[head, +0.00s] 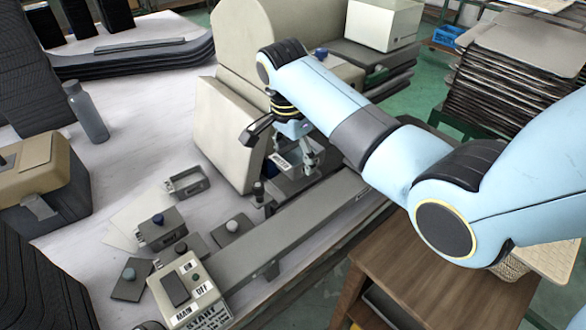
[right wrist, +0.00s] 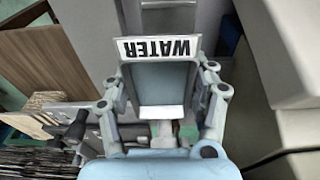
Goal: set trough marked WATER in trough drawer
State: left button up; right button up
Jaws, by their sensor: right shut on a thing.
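The trough marked WATER (head: 281,161) is beside the beige machine in the head view, partly hidden by my gripper and arm. In the right wrist view the trough (right wrist: 160,85) is a pale blue-grey open shape with a white label, whose lettering appears upside down. My right gripper (head: 307,160) is shut on the trough, with its fingers (right wrist: 160,98) on either side of it. A grey box-like part (head: 293,187) is just below the trough; I cannot tell whether it is the trough drawer, or whether they touch. My left gripper is not in view.
The beige machine (head: 225,135) stands close behind the gripper. A long grey rail (head: 285,235) runs along the table's front. A grey bottle (head: 87,115) stands farther back.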

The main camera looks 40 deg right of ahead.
aim_at(292, 163)
jog(key=shift+w+a+f, duration=0.15)
jog(key=shift+w+f, duration=0.25)
jog(key=shift+w, duration=0.2)
notch_tip(292, 163, down, 3)
jog(key=shift+f, duration=0.2)
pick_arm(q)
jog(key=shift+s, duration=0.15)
pick_arm(e)
jog(key=shift+f, duration=0.25)
jog(key=shift+f, duration=0.2)
jog(key=o, duration=1.1)
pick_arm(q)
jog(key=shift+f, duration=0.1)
pick_arm(e)
jog(key=shift+o, duration=0.2)
